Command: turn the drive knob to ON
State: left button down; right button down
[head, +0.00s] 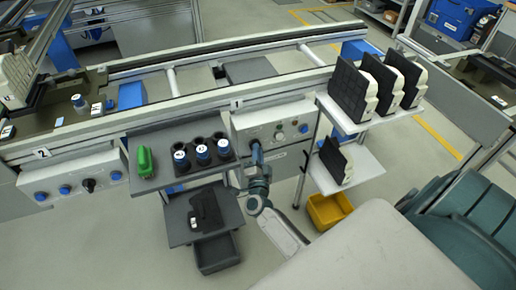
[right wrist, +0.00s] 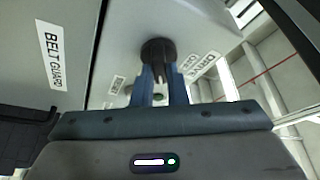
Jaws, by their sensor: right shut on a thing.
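The drive knob is a round black knob (right wrist: 158,50) on a pale panel in the right wrist view. My right gripper (right wrist: 160,75) has its two blue fingers closed on either side of the knob. In the head view the right gripper (head: 256,152) reaches up to the lower front of the grey control panel (head: 241,125) and hides the knob there. My left gripper is in neither view.
A shelf left of the panel holds a green object (head: 144,161) and several dark cups (head: 202,149). A white shelf stand (head: 372,120) with black and white parts is at right, above a yellow bin (head: 328,208). A "BELT GUARD" label (right wrist: 52,56) is left of the knob.

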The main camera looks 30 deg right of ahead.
jog(key=shift+r+m+g+y+p, duration=0.15)
jog(key=shift+m+g+p, duration=0.5)
jog(key=shift+m+p, duration=0.75)
jog(key=shift+f+m+g+y+p, duration=0.15)
jog(key=shift+m+g+p, duration=0.6)
jog(key=shift+m, duration=1.15)
